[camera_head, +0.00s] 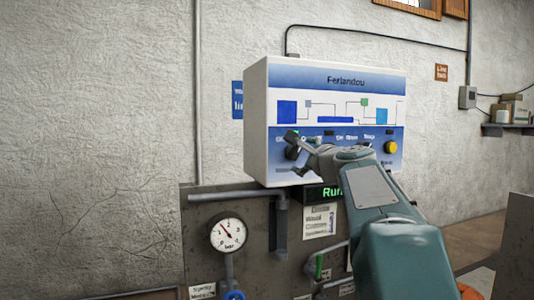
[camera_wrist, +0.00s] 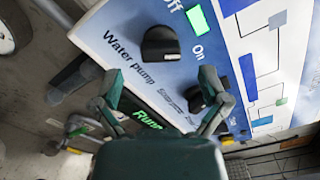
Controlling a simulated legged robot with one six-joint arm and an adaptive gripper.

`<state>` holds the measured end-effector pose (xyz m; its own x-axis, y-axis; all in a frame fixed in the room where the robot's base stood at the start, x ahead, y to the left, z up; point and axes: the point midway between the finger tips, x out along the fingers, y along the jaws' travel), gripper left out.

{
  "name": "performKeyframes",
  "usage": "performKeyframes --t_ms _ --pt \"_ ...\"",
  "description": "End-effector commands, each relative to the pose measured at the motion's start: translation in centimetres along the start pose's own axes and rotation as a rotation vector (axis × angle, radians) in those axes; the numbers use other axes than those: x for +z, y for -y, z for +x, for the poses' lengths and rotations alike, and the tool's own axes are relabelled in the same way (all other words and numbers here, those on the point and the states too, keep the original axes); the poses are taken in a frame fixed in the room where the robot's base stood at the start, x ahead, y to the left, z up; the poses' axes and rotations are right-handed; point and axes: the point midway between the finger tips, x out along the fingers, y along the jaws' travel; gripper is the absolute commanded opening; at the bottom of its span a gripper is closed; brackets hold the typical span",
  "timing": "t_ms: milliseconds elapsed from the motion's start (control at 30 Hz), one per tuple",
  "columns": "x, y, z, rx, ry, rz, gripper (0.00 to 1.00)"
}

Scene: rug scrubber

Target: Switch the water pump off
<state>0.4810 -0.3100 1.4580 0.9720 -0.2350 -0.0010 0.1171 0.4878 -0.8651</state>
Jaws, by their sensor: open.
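The water pump switch is a black knob (camera_wrist: 160,45) on the white and blue control panel (camera_wrist: 130,15). "Water pump" is printed beside it, with "Off" and "On" on its other side. I cannot tell which label the knob points to. A green light (camera_wrist: 199,22) is lit between those labels. My gripper (camera_wrist: 160,78) is open and empty in the wrist view, its fingers apart and the knob ahead of the gap. In the head view my gripper (camera_head: 295,153) is at the panel's lower left, by a dark knob.
A second black knob (camera_wrist: 196,97) sits close to one finger. A yellow button (camera_head: 390,147) is at the panel's right. Below the panel are a green lit display (camera_head: 331,192) starting "Run", a pressure gauge (camera_head: 228,234) and pipes (camera_head: 282,230).

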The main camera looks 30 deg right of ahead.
Motion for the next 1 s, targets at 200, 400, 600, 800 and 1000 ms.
performKeyframes --t_ms 200,400,600,800,1000 --pt "0.5 -0.2 3.2 0.001 0.003 -0.004 0.94" --pt "1.0 -0.3 4.1 -0.001 0.003 -0.007 0.94" --pt "0.5 -0.2 4.2 0.0 0.001 -0.004 0.94" --pt "0.3 -0.1 4.3 0.001 0.001 -0.003 0.14" --pt "0.4 -0.2 4.2 -0.001 -0.001 -0.005 0.12"
